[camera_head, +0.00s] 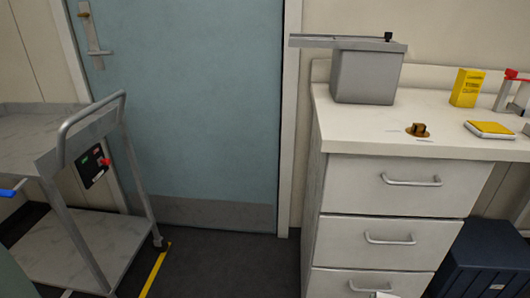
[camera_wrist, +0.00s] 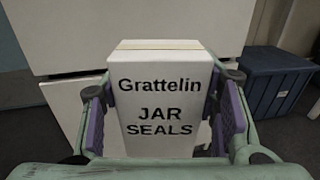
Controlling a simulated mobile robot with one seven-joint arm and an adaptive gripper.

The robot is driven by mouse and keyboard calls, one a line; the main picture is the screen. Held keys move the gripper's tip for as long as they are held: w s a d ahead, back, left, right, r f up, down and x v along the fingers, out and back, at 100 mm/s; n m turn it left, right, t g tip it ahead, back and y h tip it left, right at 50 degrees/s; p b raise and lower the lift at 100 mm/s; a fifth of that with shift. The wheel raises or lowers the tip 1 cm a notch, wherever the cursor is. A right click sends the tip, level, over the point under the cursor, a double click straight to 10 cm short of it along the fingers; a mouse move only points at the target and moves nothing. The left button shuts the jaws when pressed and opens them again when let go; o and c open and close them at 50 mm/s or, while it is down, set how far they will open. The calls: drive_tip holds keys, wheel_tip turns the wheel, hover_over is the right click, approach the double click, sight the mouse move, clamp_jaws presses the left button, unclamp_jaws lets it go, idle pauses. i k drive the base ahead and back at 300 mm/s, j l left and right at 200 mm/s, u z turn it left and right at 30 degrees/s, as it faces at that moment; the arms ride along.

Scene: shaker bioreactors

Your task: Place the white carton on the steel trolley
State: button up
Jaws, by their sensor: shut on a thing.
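The white carton (camera_wrist: 165,145), printed "Grattelin JAR SEALS", stands upright in the wrist view. My gripper (camera_wrist: 162,95) is shut on it, with a purple pad against each side. The carton's lower end is hidden by my gripper. In the head view my gripper is not clearly seen; a small white patch at the bottom edge may be the carton's top. The steel trolley (camera_head: 75,240) stands at the left of the head view, with an upper shelf, a lower shelf and a bent tube handle. The visible part of its upper shelf is bare.
A drawer cabinet (camera_head: 390,185) with a white worktop stands right, bearing a grey bath (camera_head: 365,75), a yellow box (camera_head: 467,87) and a small brass part (camera_head: 418,130). A dark blue crate (camera_wrist: 275,85) stands beside it. Floor between trolley and cabinet is clear before a blue door (camera_head: 190,100).

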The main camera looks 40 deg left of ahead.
sight(44, 141)
drive_tip(key=k+j, duration=0.15)
drive_tip(key=j, duration=0.2)
drive_tip(key=k+j+u, duration=0.15)
drive_tip(key=j, duration=0.2)
drive_tip(key=k+j, duration=0.2)
drive_tip(key=j, duration=0.15)
drive_tip(key=k+j+u, duration=0.1)
drive_tip(key=j, duration=0.3)
drive_tip(key=k+j+u, duration=0.1)
drive_tip(key=j, duration=0.25)
drive_tip(key=k, duration=0.05)
